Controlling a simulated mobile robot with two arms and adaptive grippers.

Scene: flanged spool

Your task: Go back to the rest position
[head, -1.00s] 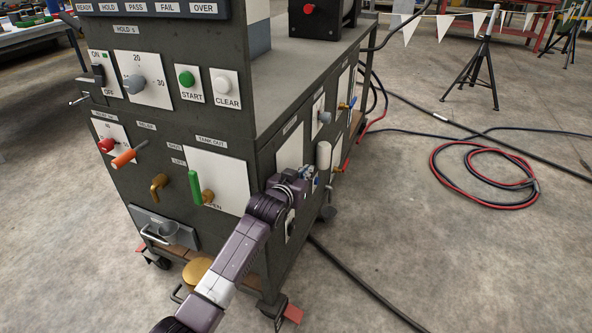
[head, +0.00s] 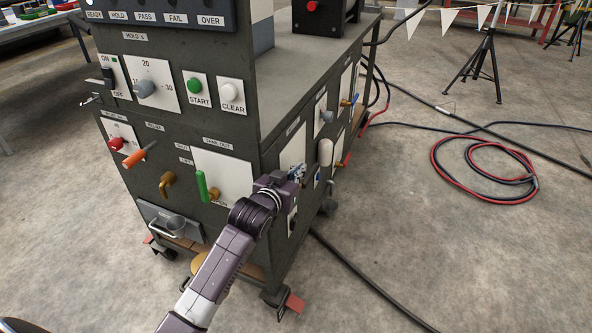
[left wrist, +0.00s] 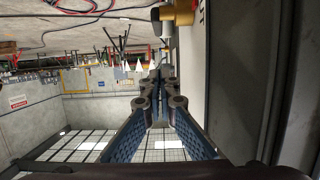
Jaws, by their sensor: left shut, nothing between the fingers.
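My left gripper (head: 298,172) is at the right side face of the dark test cart (head: 290,100), in front of its side panel. It looks small and partly hidden by my wrist in the head view. In the left wrist view, its blue-padded fingers (left wrist: 160,74) come together at the tips with nothing between them. My right gripper is not in view.
The cart's front carries a green valve handle (head: 201,186), an orange lever (head: 134,159) and buttons. A pale cylindrical handle (head: 325,152) is right of my gripper.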

